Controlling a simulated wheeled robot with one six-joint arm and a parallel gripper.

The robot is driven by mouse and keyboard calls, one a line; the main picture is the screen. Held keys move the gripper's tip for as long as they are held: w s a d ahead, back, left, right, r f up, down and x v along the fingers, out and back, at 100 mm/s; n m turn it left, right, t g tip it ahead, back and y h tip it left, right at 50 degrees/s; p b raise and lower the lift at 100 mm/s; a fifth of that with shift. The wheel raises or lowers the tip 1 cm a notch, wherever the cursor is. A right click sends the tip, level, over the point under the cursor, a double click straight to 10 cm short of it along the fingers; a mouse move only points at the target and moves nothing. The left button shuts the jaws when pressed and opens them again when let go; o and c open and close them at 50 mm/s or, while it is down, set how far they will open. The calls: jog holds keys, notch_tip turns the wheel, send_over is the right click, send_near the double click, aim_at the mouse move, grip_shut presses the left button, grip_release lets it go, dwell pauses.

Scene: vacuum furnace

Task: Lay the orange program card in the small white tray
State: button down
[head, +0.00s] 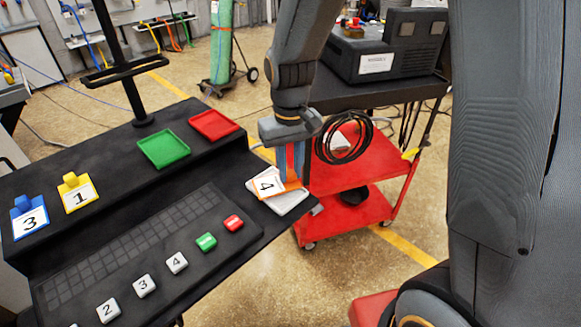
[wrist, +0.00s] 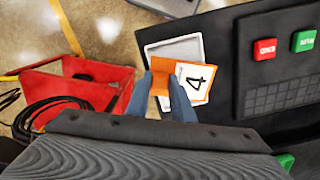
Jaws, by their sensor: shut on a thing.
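The orange program card (head: 266,184), a white face with a black 4 and an orange border, is over the small white tray (head: 291,206) at the console's right edge. My gripper (head: 294,178) is shut on the card's orange tab, its fingers pointing down. In the wrist view the fingers (wrist: 163,84) pinch the tab (wrist: 162,103), and the card's numbered face (wrist: 195,82) lies to their right. The tray (wrist: 150,50) shows behind the card, which hides part of it. I cannot tell whether the card touches the tray.
A blue card (head: 30,222) marked 3 and a yellow card (head: 79,195) marked 1 lie on the console's upper ledge. A green tray (head: 164,148) and a red tray (head: 214,125) sit there too, empty. Push buttons (head: 206,241) line the lower panel. A red cart (head: 345,215) stands beyond.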

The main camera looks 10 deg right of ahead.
aim_at(290, 172)
jog(key=shift+f, duration=0.45)
jog(key=c, duration=1.5)
grip_release()
jog(key=shift+c, duration=0.2)
notch_tip(290, 172, up, 12)
jog(key=r+b, duration=0.1)
jog(key=b, duration=0.2)
jog(key=s+d+f+m+t, duration=0.1)
jog(key=s+d+f+m, duration=0.1)
jog(key=s+d+f, duration=0.6)
notch_tip(290, 172, down, 4)
jog(key=shift+s+d+f+t, duration=0.15)
jog(key=shift+d+t, duration=0.15)
jog(key=shift+d, duration=0.25)
